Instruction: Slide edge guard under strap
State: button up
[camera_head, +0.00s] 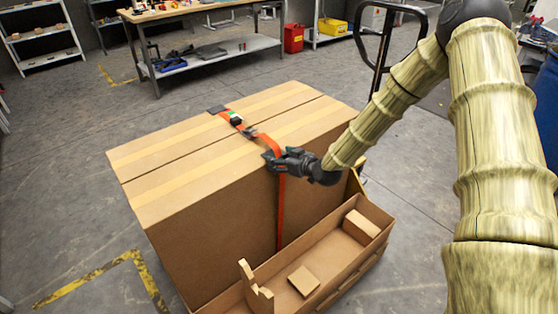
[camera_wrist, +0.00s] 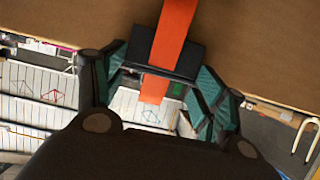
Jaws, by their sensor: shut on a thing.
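A large cardboard box (camera_head: 190,165) has an orange strap (camera_head: 280,215) over its top and down its near side. My gripper (camera_head: 272,158) is at the box's near top edge, beside the strap. In the wrist view, its fingers (camera_wrist: 160,70) are on both sides of a black edge guard (camera_wrist: 170,55), shut on it. The orange strap (camera_wrist: 175,20) runs across the guard's upper part and shows again below it. How far the guard lies under the strap at the edge is hard to tell. Another dark guard (camera_head: 217,109) sits under the strap at the far edge.
A buckle (camera_head: 249,131) and a green-marked piece (camera_head: 236,118) are on the strap on top of the box. An open cardboard tray (camera_head: 335,262) with loose blocks stands in front of the box. A workbench (camera_head: 205,65) stands behind; floor at left is clear.

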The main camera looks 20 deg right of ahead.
jog(key=shift+d, duration=0.1)
jog(key=o, duration=0.9)
jog(key=v, duration=1.2)
jog(key=s+a+f+m+g+h, duration=0.1)
jog(key=s+a+f+g, duration=0.25)
jog(key=s+f, duration=0.5)
jog(key=s+a+f+m+g+h, duration=0.1)
jog(key=s+a+f+m+g, duration=0.2)
jog(key=s+f, duration=0.6)
jog(key=s+a+f+g+h, duration=0.1)
jog(key=s+f+g, duration=0.1)
jog(key=s, duration=0.5)
jog(key=s+a+f+g+p, duration=0.1)
jog(key=s+f, duration=0.3)
jog(key=s, duration=0.4)
jog(key=s+a+f+g+h, duration=0.1)
jog(key=s+f+g, duration=0.2)
jog(key=s, duration=0.5)
jog(key=shift+a+f+h, duration=0.1)
jog(key=shift+f+h, duration=0.2)
jog(key=shift+f, duration=0.25)
